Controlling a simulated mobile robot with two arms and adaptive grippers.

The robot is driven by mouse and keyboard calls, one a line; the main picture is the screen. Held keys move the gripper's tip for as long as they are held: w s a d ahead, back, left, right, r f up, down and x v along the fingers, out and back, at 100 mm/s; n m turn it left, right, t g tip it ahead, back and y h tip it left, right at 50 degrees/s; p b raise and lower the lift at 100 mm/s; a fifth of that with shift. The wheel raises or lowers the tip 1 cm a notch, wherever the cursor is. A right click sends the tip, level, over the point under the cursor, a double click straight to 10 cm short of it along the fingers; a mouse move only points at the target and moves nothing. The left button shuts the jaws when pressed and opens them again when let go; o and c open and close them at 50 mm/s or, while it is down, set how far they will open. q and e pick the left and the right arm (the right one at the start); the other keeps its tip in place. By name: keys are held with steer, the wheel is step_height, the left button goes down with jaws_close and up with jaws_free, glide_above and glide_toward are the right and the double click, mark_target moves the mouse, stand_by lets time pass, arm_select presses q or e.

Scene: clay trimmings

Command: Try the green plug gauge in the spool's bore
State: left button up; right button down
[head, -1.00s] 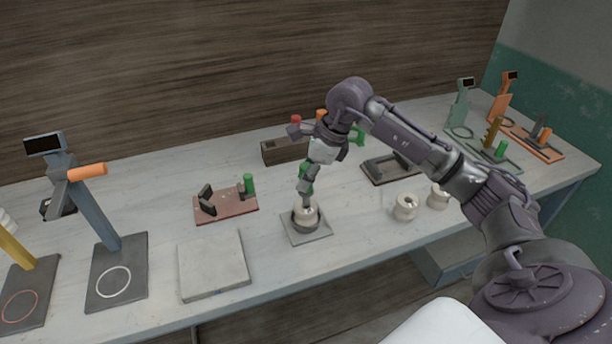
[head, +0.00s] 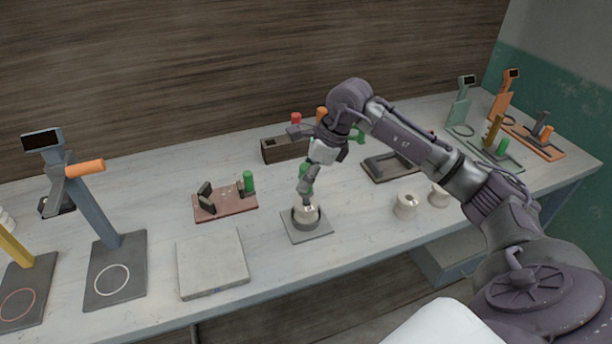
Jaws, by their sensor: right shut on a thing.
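My right gripper (head: 307,188) is shut on the green plug gauge (head: 309,171), of which a green part shows between and behind the fingers. It is straight above a cream spool (head: 305,214) that stands in a dark round holder on a grey square plate (head: 307,233). The gauge's lower end is hidden by the fingers, so I cannot tell whether it is in the bore. My left gripper is not in view.
Two cream spools (head: 406,205) stand to the right. A reddish fixture (head: 225,205) with a green-topped piece and a pale slab (head: 212,263) lie to the left. A brown box (head: 284,149) with red and orange handles is behind. Gauge stands line both ends.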

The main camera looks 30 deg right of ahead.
mark_target(303, 165)
steer(key=shift+f+b, duration=1.35)
steer(key=shift+f, duration=0.3)
steer(key=shift+f, duration=0.15)
stand_by(0.4)
steer(key=shift+s+f, duration=0.15)
stand_by(0.6)
steer(key=shift+a, duration=0.1)
steer(key=shift+r+p, duration=0.4)
steer(key=shift+r, duration=0.45)
steer(key=shift+r+p, duration=2.2)
steer(key=shift+r, duration=1.35)
steer(key=shift+d, duration=0.2)
